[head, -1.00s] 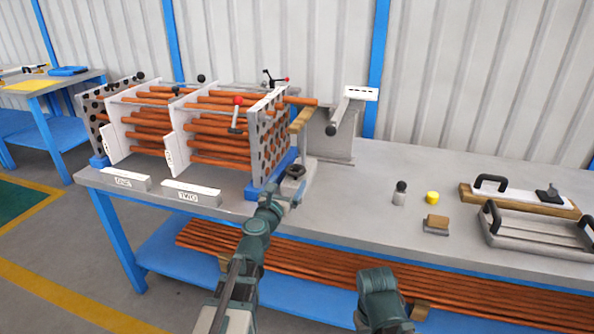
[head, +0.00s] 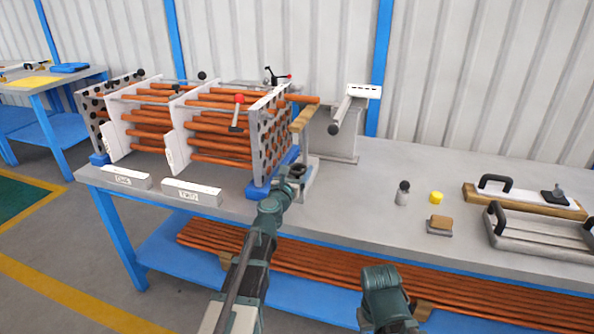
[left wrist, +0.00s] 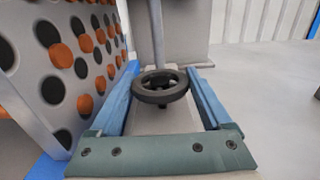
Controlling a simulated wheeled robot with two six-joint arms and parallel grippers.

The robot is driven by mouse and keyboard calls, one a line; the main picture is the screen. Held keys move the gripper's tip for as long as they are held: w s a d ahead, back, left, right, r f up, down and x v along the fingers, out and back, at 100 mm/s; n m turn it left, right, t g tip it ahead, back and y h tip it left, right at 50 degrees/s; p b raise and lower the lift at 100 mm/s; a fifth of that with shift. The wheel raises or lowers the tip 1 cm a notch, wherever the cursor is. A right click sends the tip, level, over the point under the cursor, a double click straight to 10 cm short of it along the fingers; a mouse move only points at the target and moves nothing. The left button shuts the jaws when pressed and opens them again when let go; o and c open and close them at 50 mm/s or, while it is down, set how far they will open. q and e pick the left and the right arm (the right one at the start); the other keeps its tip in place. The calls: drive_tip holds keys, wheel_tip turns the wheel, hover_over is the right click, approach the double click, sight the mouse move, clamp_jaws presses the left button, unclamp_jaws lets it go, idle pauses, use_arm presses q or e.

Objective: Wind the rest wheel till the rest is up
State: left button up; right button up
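The rest wheel (left wrist: 161,87) is a black handwheel, lying nearly flat on a short hub at the foot of a grey post. In the left wrist view it sits between the two blue fingers of my left gripper (left wrist: 162,70), which is open, with a finger on either side. I cannot tell whether the fingers touch the rim. In the head view the wheel (head: 298,170) is small and partly covered by the gripper. The rest (head: 303,118), a tan bar, is above it, just below a protruding copper tube (head: 303,98). My right gripper is out of view.
The perforated end plate (head: 270,140) of the tube bundle stands close left of my left gripper. A grey stand with a cylinder (head: 341,112) is behind right.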

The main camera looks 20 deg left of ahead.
use_arm(q)
drive_tip(key=c, duration=0.4)
drive_tip(key=shift+w+a+m+h, duration=0.1)
drive_tip(key=shift+a+m+h, duration=0.1)
drive_tip(key=shift+m+h, duration=0.95)
drive_tip(key=shift+d+m+g+h, duration=0.1)
drive_tip(key=shift+m+g+h, duration=0.35)
drive_tip(key=shift+h, duration=0.9)
drive_tip(key=o, duration=1.2)
drive_tip(key=v, duration=1.4)
drive_tip(key=shift+d, duration=0.1)
